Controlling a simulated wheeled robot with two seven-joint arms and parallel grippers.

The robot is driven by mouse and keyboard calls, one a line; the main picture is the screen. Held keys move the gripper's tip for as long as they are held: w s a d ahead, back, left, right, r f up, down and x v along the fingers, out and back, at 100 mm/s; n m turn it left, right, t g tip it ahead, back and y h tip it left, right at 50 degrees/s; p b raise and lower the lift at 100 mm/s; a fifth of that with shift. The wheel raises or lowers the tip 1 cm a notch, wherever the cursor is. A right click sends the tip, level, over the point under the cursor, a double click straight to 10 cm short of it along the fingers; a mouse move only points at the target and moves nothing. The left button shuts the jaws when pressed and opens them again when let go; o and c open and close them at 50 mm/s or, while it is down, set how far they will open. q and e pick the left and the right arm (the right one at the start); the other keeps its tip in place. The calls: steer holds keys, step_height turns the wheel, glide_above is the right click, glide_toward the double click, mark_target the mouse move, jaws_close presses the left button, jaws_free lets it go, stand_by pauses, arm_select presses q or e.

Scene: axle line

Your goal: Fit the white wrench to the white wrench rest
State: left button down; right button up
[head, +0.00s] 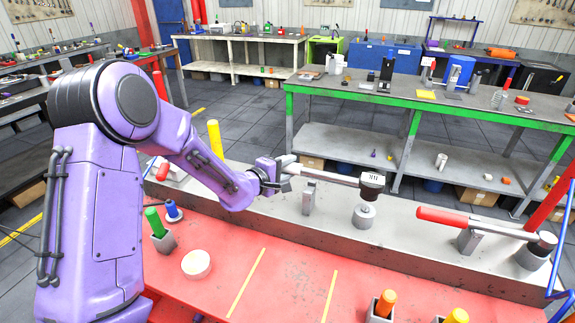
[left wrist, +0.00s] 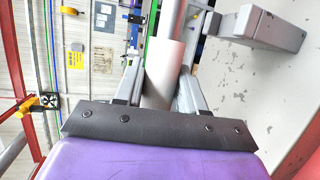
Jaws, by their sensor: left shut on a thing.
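The white wrench (head: 330,175) has a pale handle, a grey shaft and a dark head (head: 372,186). My left gripper (head: 275,172) is shut on its handle, which also shows between the fingers in the left wrist view (left wrist: 164,72). The wrench lies roughly level over the white wrench rest, a grey upright post (head: 308,198) and a short round stand (head: 364,216). The shaft passes over the post and the head is above the stand. I cannot tell whether they touch. The post seems to show beside the wrench in the left wrist view (left wrist: 262,30). My right gripper is not in view.
A red-handled wrench (head: 455,217) lies on a similar rest at the right of the grey ledge (head: 415,240). The red table (head: 290,275) holds a green peg in a block (head: 155,225), a pale round disc (head: 196,263) and orange and yellow pegs at the front.

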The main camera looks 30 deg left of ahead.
arm_select(q)
steer(key=shift+f, duration=0.5)
steer(key=shift+s+r+p, duration=0.1)
steer(key=shift+p, duration=0.55)
stand_by(1.3)
steer(key=shift+f+b, duration=1.3)
steer(key=shift+f, duration=0.7)
steer(key=c, duration=0.6)
jaws_free()
steer(key=shift+s+f, duration=0.15)
steer(key=b+v, duration=0.2)
steer(key=v, duration=0.8)
steer(key=shift+s, duration=0.15)
